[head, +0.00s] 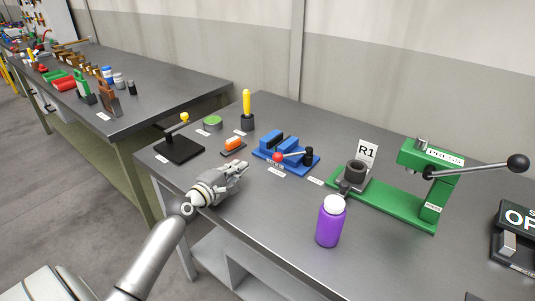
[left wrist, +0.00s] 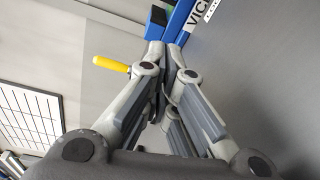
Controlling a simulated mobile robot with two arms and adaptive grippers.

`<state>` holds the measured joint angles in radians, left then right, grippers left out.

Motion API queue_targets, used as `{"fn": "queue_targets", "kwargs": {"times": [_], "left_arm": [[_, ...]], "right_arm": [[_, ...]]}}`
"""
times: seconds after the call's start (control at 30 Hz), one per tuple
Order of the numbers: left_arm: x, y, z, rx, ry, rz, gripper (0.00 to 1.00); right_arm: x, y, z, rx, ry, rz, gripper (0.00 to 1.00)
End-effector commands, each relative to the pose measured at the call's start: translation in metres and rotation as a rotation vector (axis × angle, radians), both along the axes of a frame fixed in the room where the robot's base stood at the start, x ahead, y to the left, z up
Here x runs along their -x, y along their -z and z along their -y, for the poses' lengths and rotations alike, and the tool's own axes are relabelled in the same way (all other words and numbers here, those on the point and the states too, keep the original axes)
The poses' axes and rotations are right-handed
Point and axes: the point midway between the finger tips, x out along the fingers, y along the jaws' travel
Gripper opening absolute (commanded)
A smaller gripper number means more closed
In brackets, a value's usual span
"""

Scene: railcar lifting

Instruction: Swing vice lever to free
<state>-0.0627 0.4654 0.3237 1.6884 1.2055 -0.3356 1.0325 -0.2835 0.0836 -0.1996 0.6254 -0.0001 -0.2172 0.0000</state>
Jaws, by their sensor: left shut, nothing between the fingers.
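The blue vice (head: 272,143) stands on the bench on its blue base plate. Its lever (head: 292,154) has a thin rod with a red ball (head: 277,157) at the left end, at the front of the vice. My left gripper (head: 243,167) is shut and empty, left of the red ball and apart from it. In the left wrist view, the closed fingertips (left wrist: 167,45) point toward the blue vice (left wrist: 180,20) and its label (left wrist: 203,12). The lever is not visible there. My right gripper is in neither view.
The purple bottle (head: 330,226) stands to the right of my left gripper. The green press (head: 435,189) and R1 sign (head: 367,151) are further right.

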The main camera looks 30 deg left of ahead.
Motion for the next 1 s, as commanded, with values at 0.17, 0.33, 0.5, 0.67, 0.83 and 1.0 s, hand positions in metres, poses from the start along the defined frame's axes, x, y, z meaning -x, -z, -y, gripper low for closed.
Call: {"fn": "queue_targets", "kwargs": {"times": [0.17,0.33,0.5,0.67,0.83,1.0], "left_arm": [[0.000,0.000,0.000,-0.001,0.000,0.000,0.00],[-0.007,0.000,-0.001,0.000,-0.001,0.001,0.00],[-0.031,0.001,-0.001,0.001,0.000,0.002,0.00],[-0.060,0.004,-0.001,0.001,0.000,0.001,0.00],[-0.090,0.006,-0.002,0.000,0.000,0.002,0.00],[-0.096,-0.001,0.013,0.002,0.002,-0.003,0.00]], "right_arm": [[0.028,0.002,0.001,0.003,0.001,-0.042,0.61],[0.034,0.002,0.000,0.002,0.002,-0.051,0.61],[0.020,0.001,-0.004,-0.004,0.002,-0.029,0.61],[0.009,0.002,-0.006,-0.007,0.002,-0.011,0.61],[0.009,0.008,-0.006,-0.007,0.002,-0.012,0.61],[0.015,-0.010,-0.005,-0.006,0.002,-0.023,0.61]]}}
